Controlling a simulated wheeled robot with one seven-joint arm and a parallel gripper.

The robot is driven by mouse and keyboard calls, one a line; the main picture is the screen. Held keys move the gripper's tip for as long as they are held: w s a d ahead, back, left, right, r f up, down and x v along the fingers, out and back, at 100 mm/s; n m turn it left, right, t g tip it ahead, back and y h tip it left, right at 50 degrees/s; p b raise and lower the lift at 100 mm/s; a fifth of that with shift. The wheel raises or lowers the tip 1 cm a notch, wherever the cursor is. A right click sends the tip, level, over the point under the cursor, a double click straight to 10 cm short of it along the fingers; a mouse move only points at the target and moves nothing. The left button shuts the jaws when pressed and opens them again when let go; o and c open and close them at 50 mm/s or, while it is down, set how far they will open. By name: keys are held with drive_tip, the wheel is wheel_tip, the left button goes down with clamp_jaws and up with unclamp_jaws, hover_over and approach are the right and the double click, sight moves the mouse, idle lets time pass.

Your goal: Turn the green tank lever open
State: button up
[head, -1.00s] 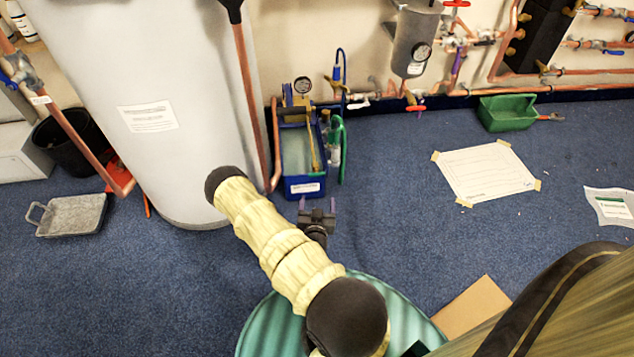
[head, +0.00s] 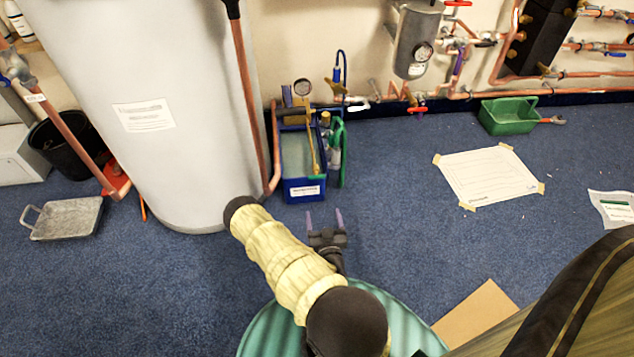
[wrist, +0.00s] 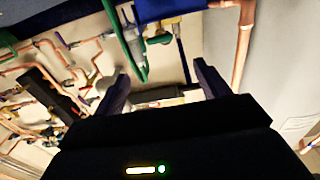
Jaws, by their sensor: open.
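The tall light grey tank (head: 150,80) stands at the left in the head view; its side also shows at the right of the wrist view (wrist: 285,70). I cannot pick out a green lever on it for certain. A small green piece (wrist: 158,39) shows beyond the fingers in the wrist view, beside a green hose (wrist: 128,42); I cannot tell if it is the lever. My gripper (head: 324,215) is open and empty, in front of the blue pump box and right of the tank. In the wrist view its fingers (wrist: 160,70) are apart with nothing between them.
The blue pump box (head: 304,188) with a gauge stands beside the tank. Copper pipes (head: 560,75) and a grey cylinder (head: 413,45) are along the wall.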

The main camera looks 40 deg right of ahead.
sight(317, 179)
drive_tip(key=b+x, duration=0.8)
drive_tip(key=x, duration=0.6)
drive_tip(key=shift+w+f, duration=0.15)
drive_tip(key=shift+w, duration=0.1)
drive_tip(key=shift+w+d+b, duration=0.35)
drive_tip(key=shift+w, duration=0.2)
drive_tip(key=c, duration=1)
